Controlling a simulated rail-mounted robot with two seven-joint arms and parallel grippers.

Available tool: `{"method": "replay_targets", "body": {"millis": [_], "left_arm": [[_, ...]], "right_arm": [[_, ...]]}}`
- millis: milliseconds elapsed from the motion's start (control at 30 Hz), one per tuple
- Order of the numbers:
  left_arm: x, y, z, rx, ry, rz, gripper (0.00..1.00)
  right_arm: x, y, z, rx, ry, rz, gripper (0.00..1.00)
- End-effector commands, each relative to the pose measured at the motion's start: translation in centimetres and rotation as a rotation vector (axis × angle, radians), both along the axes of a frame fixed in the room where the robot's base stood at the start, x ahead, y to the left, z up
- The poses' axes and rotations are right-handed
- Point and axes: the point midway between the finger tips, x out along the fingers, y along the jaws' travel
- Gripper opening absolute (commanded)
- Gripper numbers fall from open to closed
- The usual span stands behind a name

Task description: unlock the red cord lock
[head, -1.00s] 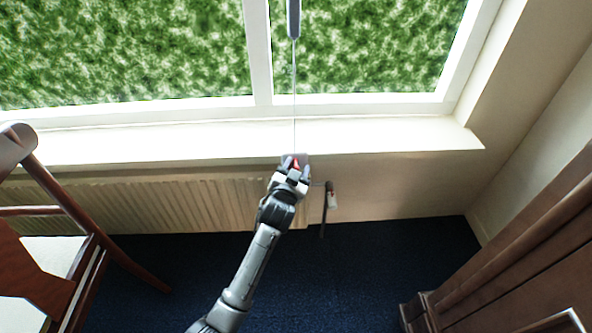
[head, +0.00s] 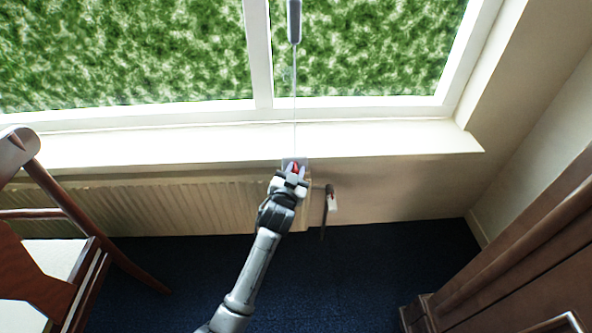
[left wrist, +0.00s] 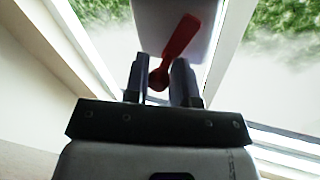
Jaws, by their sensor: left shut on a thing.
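The red cord lock (left wrist: 181,38) shows as a red lever on a pale housing (left wrist: 150,18) in the left wrist view. The lever slants from upper right down to a rounded red end between my fingers. In the head view the red part (head: 295,167) is small, at the front edge of the window sill. My left gripper (head: 293,172) is there, its two fingers on either side of the red end, which is seen in the left wrist view (left wrist: 160,78). It is shut on the lever. My fingers partly hide it. My right gripper is in neither view.
A thin cord (head: 295,100) runs up from the lock to a grey elongated piece (head: 294,20) before the window. A radiator (head: 170,208) is below the sill (head: 390,138). A wooden chair (head: 45,260) stands left, dark wooden furniture (head: 510,270) right. Blue carpet between is clear.

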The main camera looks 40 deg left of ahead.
Motion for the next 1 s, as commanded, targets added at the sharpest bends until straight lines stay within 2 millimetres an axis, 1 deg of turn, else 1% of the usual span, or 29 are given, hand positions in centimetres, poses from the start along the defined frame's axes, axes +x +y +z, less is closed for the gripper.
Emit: {"method": "replay_targets", "body": {"millis": [33,100,467,500,700,1000], "left_arm": [[-0.11,0.03,0.27,-0.032,-0.021,0.001,0.01],[-0.20,0.15,0.30,-0.062,-0.050,0.000,0.01],[-0.28,0.23,0.13,-0.083,-0.075,-0.001,0.00],[-0.28,0.24,0.12,-0.083,-0.075,-0.001,0.27],[-0.28,0.26,0.13,-0.083,-0.074,0.000,0.46],[-0.39,0.23,0.19,-0.083,-0.074,0.000,0.47]], "right_arm": [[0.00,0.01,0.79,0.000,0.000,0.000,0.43],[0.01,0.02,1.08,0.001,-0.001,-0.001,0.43],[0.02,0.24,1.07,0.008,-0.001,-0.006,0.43],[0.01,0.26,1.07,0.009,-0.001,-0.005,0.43],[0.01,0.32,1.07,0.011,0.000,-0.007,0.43],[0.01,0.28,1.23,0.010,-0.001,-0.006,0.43]]}}
